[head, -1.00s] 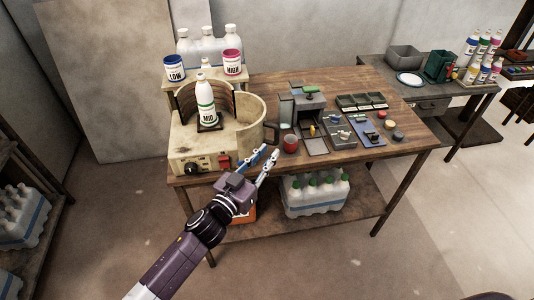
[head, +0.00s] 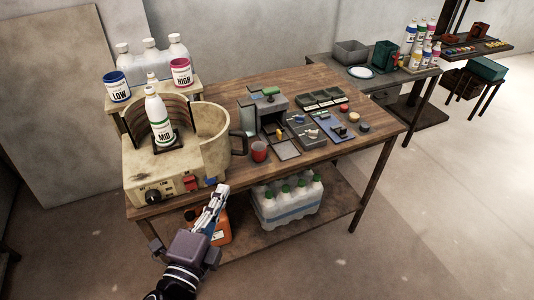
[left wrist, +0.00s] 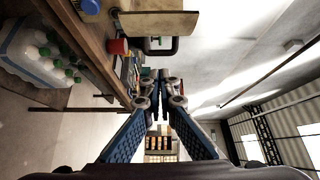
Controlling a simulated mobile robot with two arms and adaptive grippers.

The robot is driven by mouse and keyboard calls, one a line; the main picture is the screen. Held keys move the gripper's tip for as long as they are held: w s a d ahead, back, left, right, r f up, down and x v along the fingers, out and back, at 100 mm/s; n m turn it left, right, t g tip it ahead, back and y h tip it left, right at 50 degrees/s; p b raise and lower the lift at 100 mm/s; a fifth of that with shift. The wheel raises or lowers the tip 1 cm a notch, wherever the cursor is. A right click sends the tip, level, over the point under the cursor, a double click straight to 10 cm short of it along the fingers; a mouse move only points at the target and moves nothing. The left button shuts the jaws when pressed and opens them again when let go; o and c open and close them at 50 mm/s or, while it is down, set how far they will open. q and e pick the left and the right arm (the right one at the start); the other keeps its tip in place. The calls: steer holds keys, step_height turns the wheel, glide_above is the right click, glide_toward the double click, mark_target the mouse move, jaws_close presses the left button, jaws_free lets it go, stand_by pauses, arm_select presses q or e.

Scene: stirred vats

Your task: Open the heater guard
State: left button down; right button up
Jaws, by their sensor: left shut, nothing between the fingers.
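The heater (head: 155,180) is a cream unit with a knob and a red switch, at the table's left end. A cream curved wall with a black handle (head: 240,144), which looks like the guard (head: 213,130), stands at its right side. A white MID bottle (head: 160,120) stands on the heater before brown curved panels. My left gripper (head: 221,188) is shut and empty at the table's front edge, in front of and apart from the handle. In the left wrist view the fingers (left wrist: 160,76) meet, with the handle (left wrist: 162,46) beyond them. My right gripper is not in view.
A red cup (head: 260,151) stands right of the handle. Trays and small parts cover the table (head: 310,75) further right. LOW (head: 117,87) and HIGH (head: 182,72) tubs stand behind the heater. White bottles (head: 288,200) and an orange container (head: 222,232) sit below.

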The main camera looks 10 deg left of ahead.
arm_select(q)
steer(key=p, duration=0.5)
glide_toward(244, 146)
steer(key=w, duration=0.6)
steer(key=shift+w+d+r, duration=0.1)
steer(key=shift+w+d, duration=0.2)
steer(key=shift+w, duration=0.25)
steer(key=shift+w+d, duration=0.1)
steer(key=w+d, duration=0.2)
steer(key=w, duration=0.1)
steer(key=shift+w, duration=0.25)
